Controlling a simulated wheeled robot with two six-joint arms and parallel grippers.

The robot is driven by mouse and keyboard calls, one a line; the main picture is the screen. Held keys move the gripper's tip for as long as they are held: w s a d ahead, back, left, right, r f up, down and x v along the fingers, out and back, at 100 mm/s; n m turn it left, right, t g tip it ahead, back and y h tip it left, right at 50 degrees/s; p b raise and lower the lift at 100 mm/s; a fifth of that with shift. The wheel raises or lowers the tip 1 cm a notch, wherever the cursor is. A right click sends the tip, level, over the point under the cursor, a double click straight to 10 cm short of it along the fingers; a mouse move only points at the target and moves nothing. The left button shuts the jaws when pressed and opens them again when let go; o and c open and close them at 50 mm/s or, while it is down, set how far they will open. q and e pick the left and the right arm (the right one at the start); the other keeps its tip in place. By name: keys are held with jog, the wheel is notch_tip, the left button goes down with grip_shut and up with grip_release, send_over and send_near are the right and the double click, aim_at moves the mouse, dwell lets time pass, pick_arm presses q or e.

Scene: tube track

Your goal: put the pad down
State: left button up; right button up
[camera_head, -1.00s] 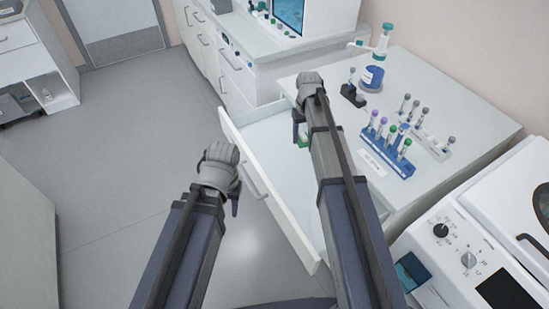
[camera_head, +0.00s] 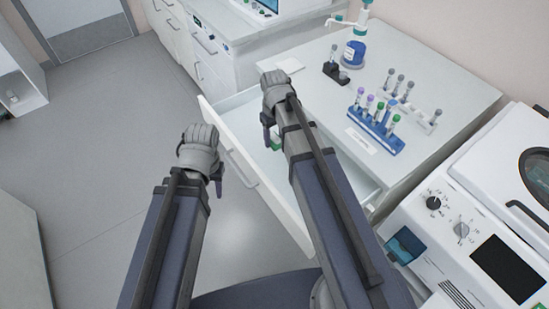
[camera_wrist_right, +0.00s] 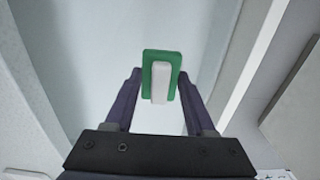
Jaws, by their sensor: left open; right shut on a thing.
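The pad is a green plate with a white block on it. It sits between the fingertips of my right gripper (camera_wrist_right: 160,78) in the right wrist view, the green part (camera_wrist_right: 149,57) showing around the white. In the head view a bit of the green pad (camera_head: 276,144) shows beside my right gripper (camera_head: 268,130), over the open white drawer (camera_head: 240,158); the arm hides the rest. My right gripper is shut on the pad. Whether the pad touches the drawer floor I cannot tell. My left gripper (camera_head: 217,180) is open and empty, left of the drawer.
The counter (camera_head: 420,165) above the drawer holds a blue tube rack (camera_head: 376,133), a white tube rack (camera_head: 415,115), a dark holder (camera_head: 335,75) and a blue-labelled bottle (camera_head: 354,52). A small pale square (camera_head: 290,65) lies near its edge. A white machine (camera_head: 470,230) stands at right.

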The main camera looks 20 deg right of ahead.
aim_at(275, 160)
jog(key=shift+f+b, duration=4.5)
jog(key=shift+f, duration=0.3)
jog(key=shift+f, duration=0.1)
jog(key=shift+f, duration=0.15)
jog(key=o, duration=1.2)
jog(key=shift+r, duration=0.25)
notch_tip(275, 160, up, 12)
jog(key=p, duration=1.2)
jog(key=s+a+h, duration=0.1)
jog(key=s+a, duration=0.9)
jog(key=s, duration=0.4)
jog(key=shift+s+a, duration=0.15)
jog(key=shift+a, duration=0.1)
